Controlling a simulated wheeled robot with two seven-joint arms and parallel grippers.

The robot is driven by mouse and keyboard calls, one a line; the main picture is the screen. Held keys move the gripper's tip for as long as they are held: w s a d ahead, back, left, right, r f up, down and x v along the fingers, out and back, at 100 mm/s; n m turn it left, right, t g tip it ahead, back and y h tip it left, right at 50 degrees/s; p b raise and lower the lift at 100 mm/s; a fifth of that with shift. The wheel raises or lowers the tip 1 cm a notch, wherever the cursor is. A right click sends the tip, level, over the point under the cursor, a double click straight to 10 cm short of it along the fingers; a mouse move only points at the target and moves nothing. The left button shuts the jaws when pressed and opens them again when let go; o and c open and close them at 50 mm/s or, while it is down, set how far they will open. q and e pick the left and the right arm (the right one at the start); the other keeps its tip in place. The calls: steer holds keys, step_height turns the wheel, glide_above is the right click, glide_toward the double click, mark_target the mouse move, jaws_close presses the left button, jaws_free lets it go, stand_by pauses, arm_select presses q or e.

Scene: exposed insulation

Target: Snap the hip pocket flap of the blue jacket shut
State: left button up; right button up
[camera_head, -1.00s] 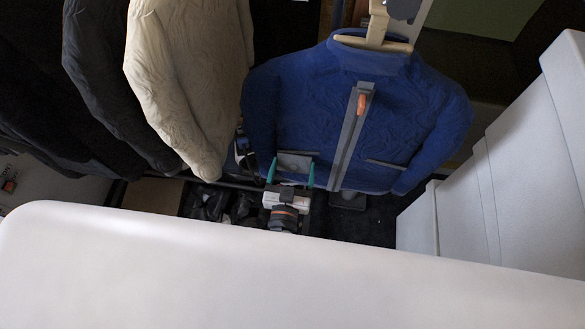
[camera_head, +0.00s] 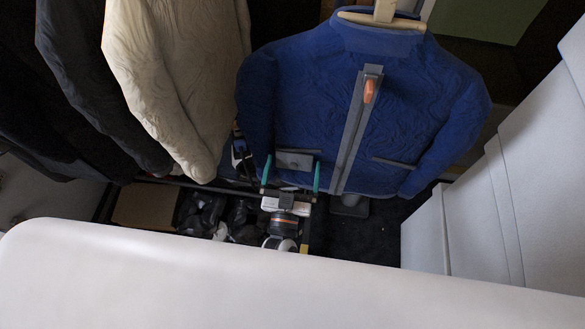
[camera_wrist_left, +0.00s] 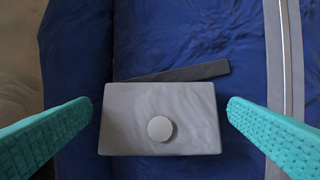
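The blue jacket (camera_head: 320,100) hangs on a wooden hanger in the head view, with a grey front placket and an orange zip pull. Its grey hip pocket flap (camera_head: 295,161) is at the lower left of the jacket. In the left wrist view the flap (camera_wrist_left: 160,118) is a grey rectangle with a round snap (camera_wrist_left: 160,128), and a dark pocket edge slants behind its top. My left gripper (camera_head: 291,172) is open, its teal fingers on either side of the flap. In the wrist view the fingers (camera_wrist_left: 160,125) are apart with no contact visible. My right gripper is not in view.
A cream jacket (camera_head: 165,80) and dark jackets (camera_head: 85,80) hang to the left. Shoes (camera_head: 205,212) and a cardboard box (camera_head: 146,203) lie below. White stepped panels (camera_head: 500,200) stand at the right. A second grey pocket strip (camera_head: 394,162) is on the jacket's right side.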

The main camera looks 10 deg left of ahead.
arm_select(q)
steer(key=shift+s, duration=0.1)
steer(key=b+v, duration=0.2)
steer(key=v, duration=1)
steer(key=shift+b, duration=0.3)
steer(key=shift+t, duration=0.9)
steer(key=w+b, duration=0.1)
steer(key=w, duration=0.2)
steer(key=w+b, duration=0.1)
steer(key=w, duration=0.3)
steer(key=w+r+b, duration=0.1)
steer(key=w, duration=0.2)
steer(key=shift+w, duration=0.3)
steer(key=shift+w+r, duration=0.15)
steer(key=shift+w, duration=0.3)
